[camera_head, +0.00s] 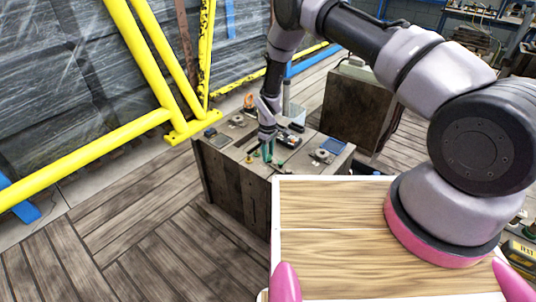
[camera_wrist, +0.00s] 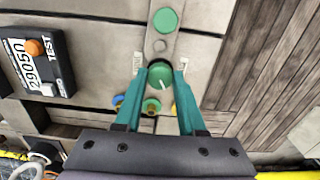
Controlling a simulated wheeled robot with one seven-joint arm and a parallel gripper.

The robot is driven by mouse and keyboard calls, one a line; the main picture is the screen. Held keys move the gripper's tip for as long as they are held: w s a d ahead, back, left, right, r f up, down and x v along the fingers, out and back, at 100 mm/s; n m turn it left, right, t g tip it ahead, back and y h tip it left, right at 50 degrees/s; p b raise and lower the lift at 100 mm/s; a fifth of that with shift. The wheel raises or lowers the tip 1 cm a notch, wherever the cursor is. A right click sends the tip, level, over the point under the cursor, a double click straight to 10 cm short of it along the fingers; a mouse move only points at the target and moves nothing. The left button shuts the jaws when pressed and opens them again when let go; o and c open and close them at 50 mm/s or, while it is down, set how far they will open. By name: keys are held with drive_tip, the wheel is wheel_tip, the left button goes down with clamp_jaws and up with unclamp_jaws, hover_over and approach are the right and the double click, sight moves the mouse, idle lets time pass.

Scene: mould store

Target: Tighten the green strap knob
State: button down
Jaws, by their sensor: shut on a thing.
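The green strap knob (camera_wrist: 160,75) is round with a short white mark, on a grey metal strip in the wrist view. My gripper (camera_wrist: 159,69) has its two teal fingers on either side of this knob and is shut on it. In the head view my gripper (camera_head: 267,152) reaches down onto the top of a wooden crate (camera_head: 232,176); the knob cannot be made out there.
A second green disc (camera_wrist: 165,20) lies along the same strip. A black test box (camera_wrist: 39,62) with an orange knob is left. A yellow frame (camera_head: 150,60) stands behind the crate.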

drive_tip(key=m, duration=0.5)
drive_tip(key=shift+m, duration=0.3)
drive_tip(key=m, duration=1.1)
drive_tip(key=shift+m, duration=0.4)
drive_tip(key=m, duration=0.5)
drive_tip(key=shift+m, duration=0.3)
drive_tip(key=c, duration=0.5)
unclamp_jaws()
drive_tip(key=shift+r, duration=0.15)
